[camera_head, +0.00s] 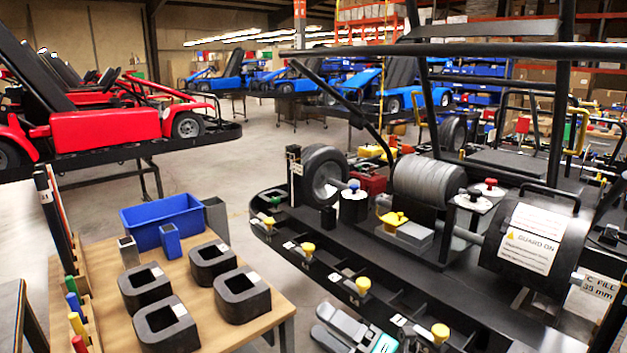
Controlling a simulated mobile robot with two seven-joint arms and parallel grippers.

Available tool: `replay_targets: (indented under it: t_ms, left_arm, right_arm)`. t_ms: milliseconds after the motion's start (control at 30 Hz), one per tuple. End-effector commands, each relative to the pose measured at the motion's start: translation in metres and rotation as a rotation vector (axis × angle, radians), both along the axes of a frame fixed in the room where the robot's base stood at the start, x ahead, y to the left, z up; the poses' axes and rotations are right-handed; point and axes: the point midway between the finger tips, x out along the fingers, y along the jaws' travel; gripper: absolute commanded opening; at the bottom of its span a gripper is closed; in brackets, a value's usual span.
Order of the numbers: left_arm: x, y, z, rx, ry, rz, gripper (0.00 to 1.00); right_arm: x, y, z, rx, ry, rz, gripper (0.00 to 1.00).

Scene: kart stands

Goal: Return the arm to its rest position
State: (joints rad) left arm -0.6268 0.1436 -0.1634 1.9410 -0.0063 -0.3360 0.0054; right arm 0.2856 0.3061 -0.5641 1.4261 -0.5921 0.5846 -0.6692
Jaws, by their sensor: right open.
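My right gripper (330,323) shows at the bottom edge, right of the table and in front of the black kart stand (262,228). Its pale grey fingers are apart and I see nothing between them. The lower part of the gripper and the rest of its arm are cut off by the frame. My left gripper is not in view.
A wooden table (232,322) at lower left holds black blocks (212,262) and a blue bin (163,220). The stand carries a wheel (325,173), a grey roller (428,180), a guard drum (535,240) and yellow knobs along its front edge. Open floor lies behind the table.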

Motion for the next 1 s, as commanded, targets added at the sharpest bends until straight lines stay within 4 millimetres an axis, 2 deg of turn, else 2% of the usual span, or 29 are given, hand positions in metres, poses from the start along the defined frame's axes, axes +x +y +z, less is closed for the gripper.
replay_targets:
  t_ms: [33,167,267,400,533,600,733,833,1000]
  left_arm:
    - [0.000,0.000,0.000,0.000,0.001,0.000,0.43]
    - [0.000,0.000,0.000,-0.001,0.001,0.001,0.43]
    - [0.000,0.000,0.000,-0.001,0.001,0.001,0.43]
    - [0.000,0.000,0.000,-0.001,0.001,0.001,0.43]
    - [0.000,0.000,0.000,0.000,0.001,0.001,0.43]
    - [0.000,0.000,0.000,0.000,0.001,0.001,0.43]
    - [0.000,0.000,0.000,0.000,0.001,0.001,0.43]
    - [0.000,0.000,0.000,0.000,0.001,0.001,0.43]
    - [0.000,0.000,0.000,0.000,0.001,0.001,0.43]
  right_arm:
    - [-0.008,-0.008,-0.014,0.091,0.134,-0.058,0.65]
    - [-0.026,-0.038,-0.051,0.319,0.468,-0.214,0.65]
    - [-0.048,-0.065,-0.085,0.493,0.724,-0.339,0.65]
    - [-0.094,-0.102,-0.134,0.736,1.064,-0.521,0.65]
    - [-0.143,-0.128,-0.171,0.925,1.316,-0.675,0.65]
    - [-0.165,-0.138,-0.184,1.000,1.413,-0.740,0.65]
    - [-0.192,-0.148,-0.197,1.088,1.520,-0.817,0.65]
    - [-0.199,-0.151,-0.200,1.114,1.548,-0.838,0.65]
    - [-0.200,-0.151,-0.201,1.115,1.550,-0.840,0.65]
